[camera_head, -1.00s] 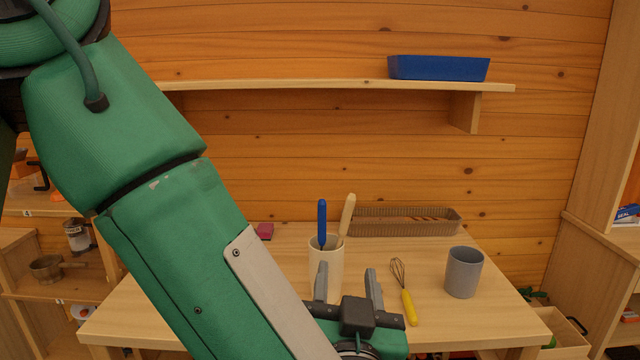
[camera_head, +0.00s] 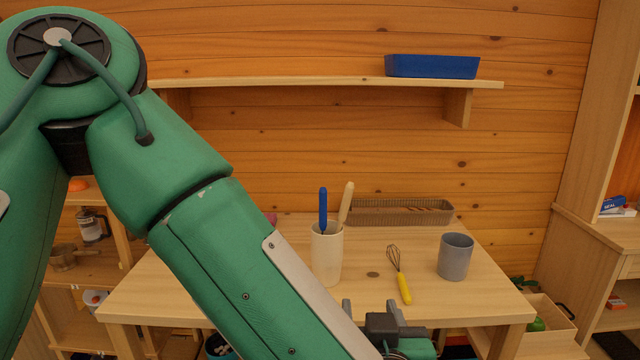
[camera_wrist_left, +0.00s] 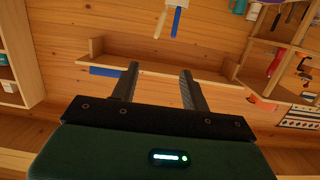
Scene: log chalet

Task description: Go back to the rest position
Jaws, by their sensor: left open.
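My left gripper (camera_head: 374,308) is open and empty in the head view, low in front of the table's (camera_head: 180,291) near edge, with its green arm coming in from the left. In the left wrist view the two fingers (camera_wrist_left: 158,85) stand apart with nothing between them. A cream cup (camera_head: 327,262) stands upright on the table, holding a blue-handled utensil (camera_head: 323,207) and a cream-handled one (camera_head: 346,203). A whisk with a yellow handle (camera_head: 404,290) lies to its right. My right gripper does not show.
A grey cup (camera_head: 455,257) stands at the table's right. A brown basket (camera_head: 400,212) is at the back. A blue tray (camera_head: 432,67) sits on the wall shelf (camera_head: 300,82). Side shelves (camera_head: 80,260) stand left, and a wooden cabinet (camera_head: 590,250) stands right.

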